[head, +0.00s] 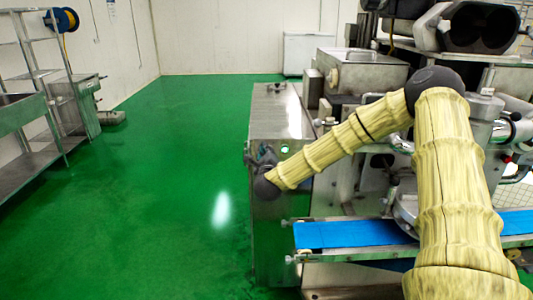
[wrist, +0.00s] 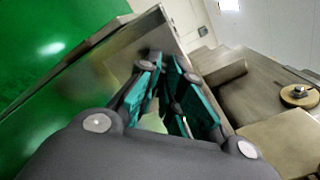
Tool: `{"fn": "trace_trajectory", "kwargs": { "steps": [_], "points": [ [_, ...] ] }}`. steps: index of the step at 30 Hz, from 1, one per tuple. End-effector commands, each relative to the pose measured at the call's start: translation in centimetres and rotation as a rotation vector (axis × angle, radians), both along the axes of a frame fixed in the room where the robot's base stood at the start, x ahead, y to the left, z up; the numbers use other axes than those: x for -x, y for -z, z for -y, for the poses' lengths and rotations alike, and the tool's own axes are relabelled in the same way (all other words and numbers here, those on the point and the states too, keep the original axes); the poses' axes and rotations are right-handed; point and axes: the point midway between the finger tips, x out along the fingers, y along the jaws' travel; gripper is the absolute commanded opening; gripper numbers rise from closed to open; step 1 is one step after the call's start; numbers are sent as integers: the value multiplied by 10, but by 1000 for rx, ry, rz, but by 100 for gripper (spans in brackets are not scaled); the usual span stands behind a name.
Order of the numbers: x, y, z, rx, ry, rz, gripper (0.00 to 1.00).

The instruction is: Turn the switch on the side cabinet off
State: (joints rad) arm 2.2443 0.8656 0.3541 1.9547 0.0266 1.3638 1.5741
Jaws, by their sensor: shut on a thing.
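The side cabinet (head: 276,215) is a tall steel box left of the machine. A lit green-white lamp (head: 285,149) shows on its face. My gripper (head: 256,158) is at the cabinet's upper part, just left of the lamp, small and dark in the head view. In the wrist view my gripper (wrist: 164,75) has its teal-padded fingers close together against the steel cabinet (wrist: 135,60). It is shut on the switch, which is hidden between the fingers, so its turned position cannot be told. A pale green glow shows between the finger bases.
A blue conveyor belt (head: 345,234) runs right of the cabinet, below my arm. Machine housings (head: 370,75) stand behind it. Green floor (head: 160,200) is clear to the left, up to steel shelving (head: 70,100).

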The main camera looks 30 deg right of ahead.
Motion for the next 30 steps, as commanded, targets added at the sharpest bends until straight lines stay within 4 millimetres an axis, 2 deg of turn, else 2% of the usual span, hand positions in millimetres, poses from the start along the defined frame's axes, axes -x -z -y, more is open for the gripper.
{"fn": "trace_trajectory", "kwargs": {
  "steps": [8, 30],
  "points": [
    [-1, 4, -1, 168, -1, -102, 0],
    [-1, 8, -3, 770, -3, -472, 0]
  ]
}}
